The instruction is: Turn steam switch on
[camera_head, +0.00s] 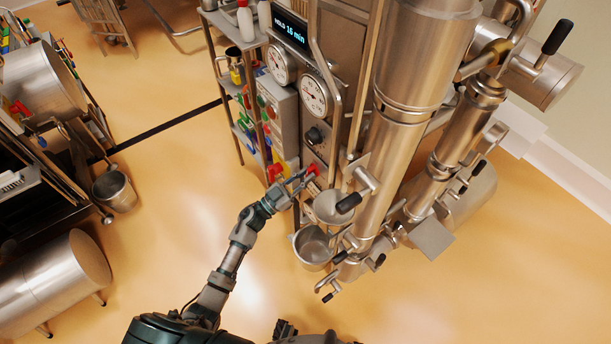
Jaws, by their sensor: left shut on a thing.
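The powder hopper machine (408,75) stands right of centre, a tall steel column with a front panel. A small red switch (313,170) sits low on that panel, below a black knob (314,135). I take it for the steam switch, but no label is readable. My left gripper (302,181) reaches up from below. Its fingers are closed at the red switch and partly hide it. The switch's exact position is too small to tell. My right gripper is not in view.
Two round gauges (315,96) and a display (289,25) are above the switch. A steel pot (312,247) and a funnel-like bowl (333,207) are just right of my left gripper. A shelf with bottles (245,20) stands behind. The floor at left centre is clear.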

